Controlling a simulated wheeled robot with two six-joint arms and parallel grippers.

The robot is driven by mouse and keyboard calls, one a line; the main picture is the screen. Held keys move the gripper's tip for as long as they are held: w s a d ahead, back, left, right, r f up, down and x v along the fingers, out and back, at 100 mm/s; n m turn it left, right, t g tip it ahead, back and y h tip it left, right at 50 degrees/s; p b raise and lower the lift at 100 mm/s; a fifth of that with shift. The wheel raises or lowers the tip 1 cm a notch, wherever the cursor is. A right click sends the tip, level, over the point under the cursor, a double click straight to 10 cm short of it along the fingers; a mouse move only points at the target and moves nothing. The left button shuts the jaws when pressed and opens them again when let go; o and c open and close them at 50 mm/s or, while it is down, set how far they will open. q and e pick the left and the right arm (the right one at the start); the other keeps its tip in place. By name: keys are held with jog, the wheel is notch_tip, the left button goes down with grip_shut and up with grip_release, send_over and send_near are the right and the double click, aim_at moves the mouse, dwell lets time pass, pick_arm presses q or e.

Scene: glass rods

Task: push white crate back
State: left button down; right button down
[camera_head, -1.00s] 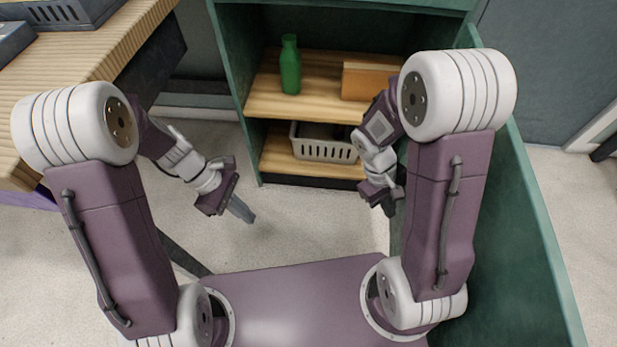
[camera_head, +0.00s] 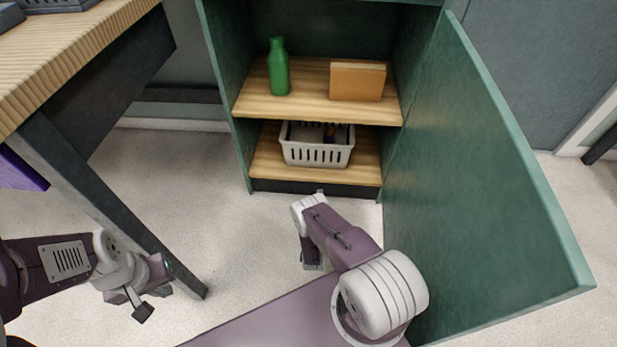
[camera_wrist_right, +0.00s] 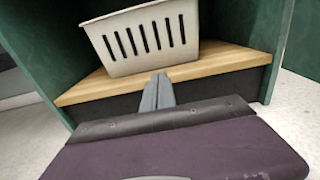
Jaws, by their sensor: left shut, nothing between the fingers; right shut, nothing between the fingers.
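The white crate (camera_head: 316,154) sits on the lower wooden shelf (camera_head: 270,172) of the green cabinet, close to the shelf's front edge, with some small dark items inside. It fills the upper part of the right wrist view (camera_wrist_right: 150,45), slotted side facing me. My right gripper (camera_wrist_right: 158,88) is shut and empty, its fingertips just below the crate in that view; I cannot tell whether they touch anything. In the head view my right arm mostly hides it. My left gripper (camera_head: 158,288) is shut and empty at the lower left, away from the cabinet.
A green bottle (camera_head: 278,68) and an orange-brown box (camera_head: 357,82) stand on the upper shelf. The open green door (camera_head: 480,190) borders the right side. A wooden-topped table (camera_head: 70,45) with a dark leg is at the left. The floor between is clear.

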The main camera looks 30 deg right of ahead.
aim_at(317, 165)
jog(key=shift+n+t+y, duration=0.3)
jog(key=shift+y, duration=0.1)
jog(key=b+x, duration=0.3)
jog(key=x, duration=0.1)
jog(key=f+b+x, duration=0.1)
jog(key=b+x, duration=0.2)
jog(key=x, duration=0.1)
jog(key=a+b+x, duration=0.1)
jog(key=b+x, duration=0.2)
jog(key=x, duration=0.1)
jog(key=shift+w+d+f+b, duration=0.15)
jog(key=shift+w+d+b, duration=0.15)
jog(key=shift+w, duration=0.5)
jog(key=shift+r, duration=0.2)
